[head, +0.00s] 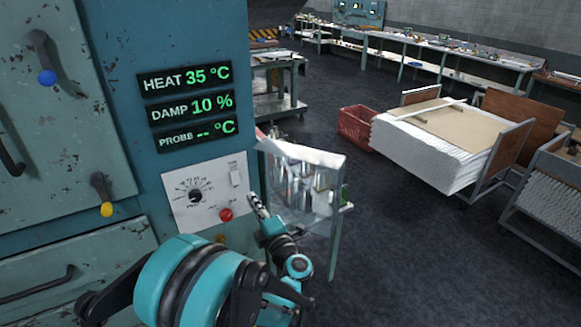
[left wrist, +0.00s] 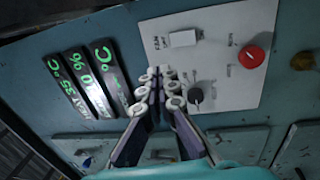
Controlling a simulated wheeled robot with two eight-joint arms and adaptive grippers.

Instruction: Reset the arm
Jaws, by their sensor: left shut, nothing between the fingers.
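My left arm reaches up from the bottom of the head view. Its gripper (head: 256,204) is just right of the white control plate (head: 180,222) on a teal cabinet. In the left wrist view the fingers (left wrist: 158,80) are together and empty, in front of the cabinet face between the displays and the plate. The plate has a black dial (head: 195,196), a white switch (head: 236,176) and a red button (head: 226,214). They also show in the left wrist view as the dial (left wrist: 195,95), switch (left wrist: 183,38) and button (left wrist: 252,56). My right gripper is not in view.
Green displays (head: 187,92) read HEAT 35 °C, DAMP 10 % and PROBE with dashes. A clear-sided bin of glass pieces (head: 300,185) stands right of the gripper. A red crate (head: 357,127) and a cart of white stock (head: 425,155) stand farther back. Dark floor is open between.

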